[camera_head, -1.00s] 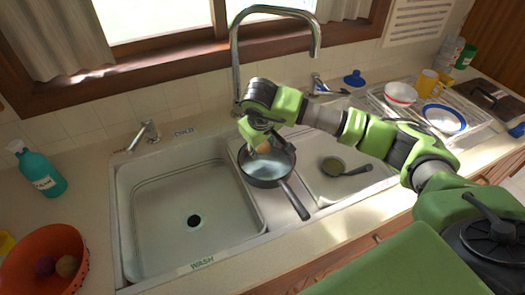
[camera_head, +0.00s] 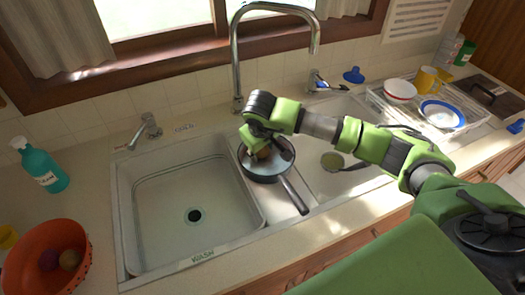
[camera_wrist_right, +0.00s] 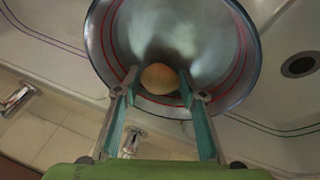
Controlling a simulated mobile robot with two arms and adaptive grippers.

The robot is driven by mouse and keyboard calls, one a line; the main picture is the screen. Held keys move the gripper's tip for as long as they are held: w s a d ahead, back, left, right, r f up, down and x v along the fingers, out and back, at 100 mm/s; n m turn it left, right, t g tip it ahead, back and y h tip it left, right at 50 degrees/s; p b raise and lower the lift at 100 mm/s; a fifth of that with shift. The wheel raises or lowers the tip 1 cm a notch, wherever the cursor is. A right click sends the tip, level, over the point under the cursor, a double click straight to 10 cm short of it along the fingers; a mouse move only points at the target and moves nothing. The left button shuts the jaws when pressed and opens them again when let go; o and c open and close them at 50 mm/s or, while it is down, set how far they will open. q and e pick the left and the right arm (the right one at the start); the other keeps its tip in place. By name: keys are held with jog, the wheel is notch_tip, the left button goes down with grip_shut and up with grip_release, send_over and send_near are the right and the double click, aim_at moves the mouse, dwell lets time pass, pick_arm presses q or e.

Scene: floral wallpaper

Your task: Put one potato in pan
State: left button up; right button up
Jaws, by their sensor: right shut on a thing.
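The dark pan (camera_head: 267,178) sits on the narrow divider between the two sink basins, its handle toward the front right. It also shows in the right wrist view (camera_wrist_right: 225,50) as a round grey interior with a red ring. My right gripper (camera_head: 264,150) is over the pan, fingers pointing down inside its rim. It is shut on a brown potato (camera_head: 263,154), which shows between the fingertips in the wrist view (camera_wrist_right: 159,78). The potato is low inside the pan; I cannot tell if it touches the bottom. My left gripper is not in view.
An orange bowl (camera_head: 76,270) with two round items and a teal bottle (camera_head: 43,166) stand at the left. The tall faucet (camera_head: 236,60) rises behind the pan. A ladle (camera_head: 335,161) lies in the right basin. A dish rack with crockery is at the right.

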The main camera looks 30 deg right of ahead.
jog(key=shift+s+f, duration=0.35)
jog(key=shift+f, duration=0.15)
jog(key=o, duration=0.8)
jog(key=shift+f, duration=0.1)
jog(key=shift+o, duration=0.2)
jog(key=shift+w+f, duration=0.15)
jog(key=shift+r+p, duration=0.65)
jog(key=shift+p, duration=0.05)
jog(key=b+v, duration=0.2)
jog(key=v, duration=1)
jog(key=shift+w+r, duration=0.25)
